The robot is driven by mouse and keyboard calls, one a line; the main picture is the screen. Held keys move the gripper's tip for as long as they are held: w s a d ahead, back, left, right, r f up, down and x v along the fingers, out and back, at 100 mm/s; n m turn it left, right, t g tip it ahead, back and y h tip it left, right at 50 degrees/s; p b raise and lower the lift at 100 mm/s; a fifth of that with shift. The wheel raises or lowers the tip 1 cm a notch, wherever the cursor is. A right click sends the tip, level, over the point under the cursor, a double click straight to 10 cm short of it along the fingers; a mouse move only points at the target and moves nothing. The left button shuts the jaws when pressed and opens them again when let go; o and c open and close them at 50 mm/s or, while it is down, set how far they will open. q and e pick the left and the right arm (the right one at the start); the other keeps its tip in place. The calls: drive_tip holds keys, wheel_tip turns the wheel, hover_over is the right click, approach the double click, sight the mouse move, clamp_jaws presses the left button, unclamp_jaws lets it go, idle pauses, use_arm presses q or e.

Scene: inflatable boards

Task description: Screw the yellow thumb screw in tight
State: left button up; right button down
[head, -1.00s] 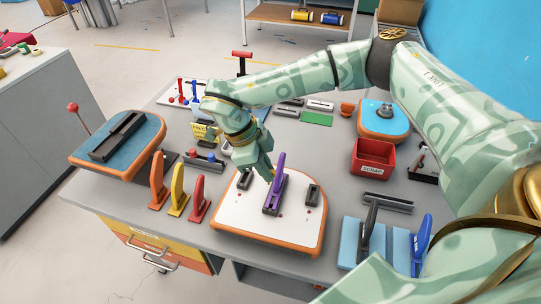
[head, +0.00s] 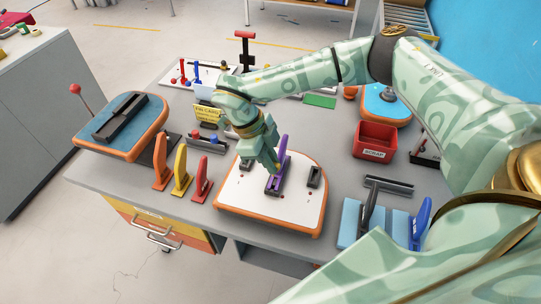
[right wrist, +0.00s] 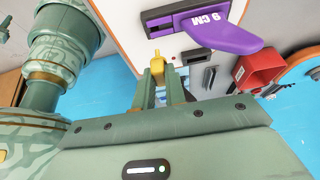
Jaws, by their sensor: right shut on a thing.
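The yellow thumb screw (right wrist: 157,57) shows in the right wrist view between the two green fingertips of my right gripper (right wrist: 158,72), which is shut on it. It sits by the board with the purple lever (right wrist: 215,35) marked "9 CM". In the head view my right gripper (head: 274,168) points down at the white-topped, orange-edged board (head: 245,192), just left of the purple lever (head: 282,150). The screw is hidden behind the gripper there. How deep the screw sits cannot be told. My left gripper is not in view.
Orange, yellow and red upright levers (head: 181,170) stand left of the board. A red scrap bin (head: 375,140) is at the right, with a blue block fixture (head: 352,220) in front. A blue-topped board (head: 135,115) lies at the left.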

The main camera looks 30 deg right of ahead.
drive_tip(key=shift+f+b, duration=0.6)
drive_tip(key=shift+f, duration=1.05)
drive_tip(key=shift+p, duration=0.95)
drive_tip(key=shift+f+b, duration=0.6)
drive_tip(key=shift+f, duration=0.9)
drive_tip(key=c, duration=1.4)
unclamp_jaws()
drive_tip(key=shift+o, duration=0.2)
drive_tip(key=v, duration=1.6)
drive_tip(key=shift+r+p, duration=0.15)
drive_tip(key=shift+p, duration=0.2)
